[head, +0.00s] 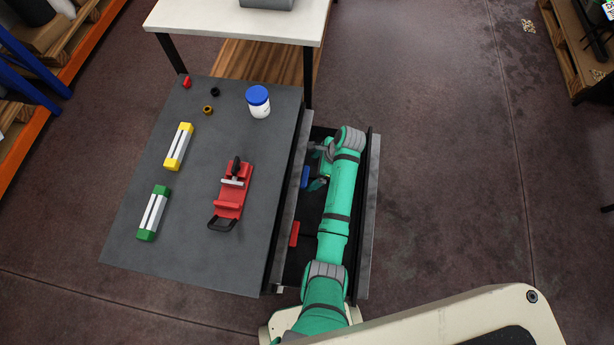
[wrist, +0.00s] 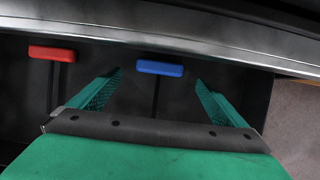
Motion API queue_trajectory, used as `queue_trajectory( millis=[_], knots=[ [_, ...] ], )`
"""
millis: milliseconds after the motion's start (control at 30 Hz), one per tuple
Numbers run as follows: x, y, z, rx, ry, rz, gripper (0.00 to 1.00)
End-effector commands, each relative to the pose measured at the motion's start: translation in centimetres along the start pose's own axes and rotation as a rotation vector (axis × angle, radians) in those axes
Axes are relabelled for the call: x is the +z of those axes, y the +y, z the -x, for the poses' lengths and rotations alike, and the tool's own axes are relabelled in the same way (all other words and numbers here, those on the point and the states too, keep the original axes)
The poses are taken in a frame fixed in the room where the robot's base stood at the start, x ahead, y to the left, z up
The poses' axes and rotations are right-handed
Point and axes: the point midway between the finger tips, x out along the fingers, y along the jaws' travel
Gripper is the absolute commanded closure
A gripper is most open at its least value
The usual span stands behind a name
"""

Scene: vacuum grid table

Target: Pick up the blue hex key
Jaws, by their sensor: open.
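The blue hex key (head: 305,177) lies in the open drawer, near the drawer's left side in the head view. In the wrist view its blue handle (wrist: 160,68) lies crosswise, with a dark shaft running down toward my gripper. My gripper (wrist: 158,85) is open, with a green finger on each side of the key. The handle shows between and slightly beyond the fingertips, and I cannot tell the height gap. In the head view my gripper (head: 318,172) is partly hidden by my arm.
A red hex key (head: 294,234) lies in the same drawer (head: 369,230); it also shows in the wrist view (wrist: 52,53). The drawer's metal edge (wrist: 160,28) is close beyond the keys. The grey table (head: 200,245) holds a red clamp (head: 231,200), a blue-lidded jar (head: 259,106) and other parts.

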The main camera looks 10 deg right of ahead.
Motion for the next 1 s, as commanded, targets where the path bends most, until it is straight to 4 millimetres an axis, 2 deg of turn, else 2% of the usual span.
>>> queue_trajectory(
  millis=[167, 433, 767, 933, 967, 1000],
  knots=[
    [-0.2, 0.1, -1.2, 0.0, 0.0, -0.004, 0.04],
    [-0.3, 0.1, -4.6, -0.002, 0.0, -0.007, 0.04],
    [-0.2, 0.1, -5.3, -0.003, 0.0, -0.005, 0.04],
    [-0.2, 0.1, -5.2, -0.003, 0.0, -0.005, 0.45],
    [-0.2, 0.1, -5.2, -0.003, 0.0, -0.005, 0.5],
    [-0.2, 0.1, -5.2, -0.003, 0.0, -0.005, 0.5]
  ],
)
